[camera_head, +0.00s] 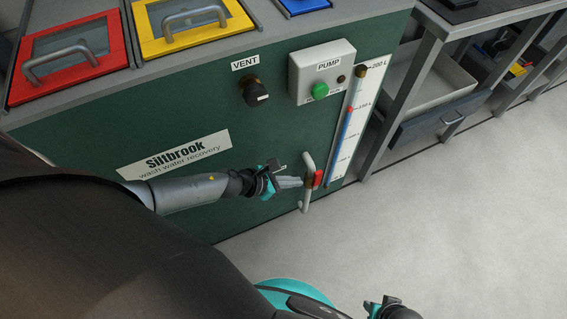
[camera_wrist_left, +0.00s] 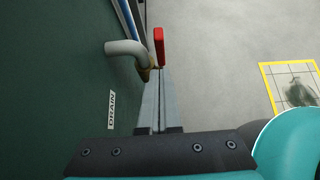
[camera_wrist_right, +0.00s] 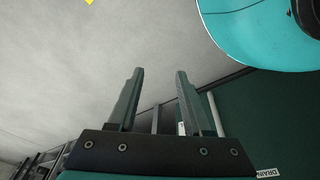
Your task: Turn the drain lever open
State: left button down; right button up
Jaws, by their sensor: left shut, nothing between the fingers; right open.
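The red drain lever (camera_head: 318,179) sits on a brass valve in the grey drain pipe (camera_head: 308,163) on the green tank front. The lever also shows in the left wrist view (camera_wrist_left: 159,47), beyond my fingertips, with the brass valve (camera_wrist_left: 147,73) beside them. My left gripper (camera_head: 299,182) is shut and empty, its fingertips close to the valve and lever; I cannot tell whether they touch. In the left wrist view the shut fingers (camera_wrist_left: 158,88) point toward the lever. My right gripper (camera_wrist_right: 160,72) is open and empty, low and away from the tank.
A DRAIN label (camera_wrist_left: 111,109) is on the tank front. Above are the VENT knob (camera_head: 254,91), the PUMP box (camera_head: 321,70) and a level gauge (camera_head: 346,125). A workbench frame with a drawer (camera_head: 432,125) stands to the right.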

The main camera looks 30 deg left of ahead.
pick_arm(q)
notch_tip(320, 180, up, 8)
jog(key=s+a+p, duration=0.1)
jog(key=s+p, duration=0.1)
jog(key=p, duration=0.3)
jog(key=shift+a+p, duration=0.2)
jog(key=shift+p, duration=0.15)
pick_arm(e)
jog(key=s+d+f, duration=0.5)
jog(key=s+d, duration=0.1)
jog(key=s, duration=0.3)
jog(key=shift+s+d+h, duration=0.15)
jog(key=shift+d+h, duration=0.05)
jog(key=shift+h, duration=0.1)
jog(key=shift+f, duration=0.1)
